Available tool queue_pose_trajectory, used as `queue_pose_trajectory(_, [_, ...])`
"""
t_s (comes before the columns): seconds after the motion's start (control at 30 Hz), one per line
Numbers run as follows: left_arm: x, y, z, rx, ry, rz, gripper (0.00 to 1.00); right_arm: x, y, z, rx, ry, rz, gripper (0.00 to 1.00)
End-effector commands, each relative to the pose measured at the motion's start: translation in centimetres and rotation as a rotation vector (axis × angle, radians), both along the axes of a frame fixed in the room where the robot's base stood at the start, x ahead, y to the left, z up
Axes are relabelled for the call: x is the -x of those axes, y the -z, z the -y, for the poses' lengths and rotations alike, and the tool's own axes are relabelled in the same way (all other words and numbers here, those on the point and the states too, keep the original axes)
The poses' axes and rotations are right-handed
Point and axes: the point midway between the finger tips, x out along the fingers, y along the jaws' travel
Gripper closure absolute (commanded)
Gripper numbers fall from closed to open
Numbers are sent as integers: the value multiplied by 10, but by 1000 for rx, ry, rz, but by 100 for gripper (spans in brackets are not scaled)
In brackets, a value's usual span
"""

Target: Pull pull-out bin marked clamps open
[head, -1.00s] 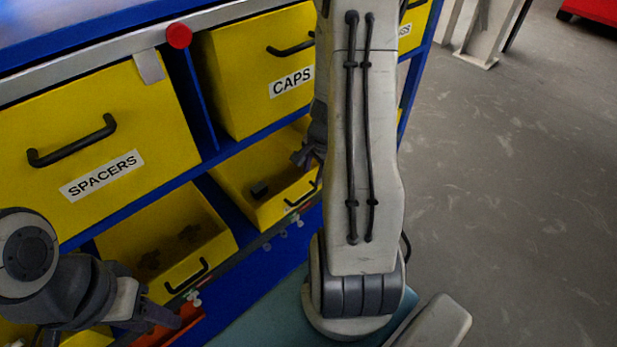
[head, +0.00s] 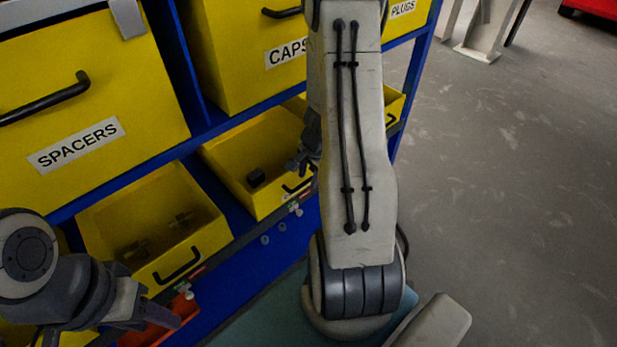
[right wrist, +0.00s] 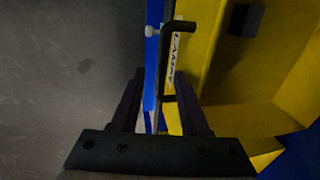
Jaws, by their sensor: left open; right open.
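The yellow bin (head: 235,158) in the lower row, under the CAPS bin, has an open top and a dark block inside. Its black bar handle (right wrist: 166,62) runs along the front in the right wrist view, beside a partly covered white label that appears to read CLAMPS (right wrist: 179,48). My right gripper (head: 298,163) is at this bin's front in the head view, partly hidden by my arm. In the right wrist view its fingers (right wrist: 160,103) are apart, with the lower part of the handle between them; contact cannot be told. My left gripper (head: 155,302) is open and empty at lower left.
The SPACERS bin (head: 90,95) and CAPS bin (head: 235,50) are above. Another open yellow bin (head: 95,215) with dark parts is to the left. A red-orange bin (head: 150,335) is below, near my left gripper. Grey floor (head: 500,180) is clear at right.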

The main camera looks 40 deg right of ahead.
Motion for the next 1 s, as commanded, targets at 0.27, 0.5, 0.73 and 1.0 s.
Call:
queue_pose_trajectory(0.27, [0,0,0,0,0,0,50,0,0,0,0,0,0,100])
queue_pose_trajectory(0.5, [0,0,0,0,0,0,50,0,-1,0,0,0,0,100])
queue_pose_trajectory(0.73, [0,0,0,0,0,0,50,0,-1,0,-1,0,0,100])
queue_pose_trajectory(1.0, [0,0,0,0,0,0,50,0,-1,0,-1,0,0,100])
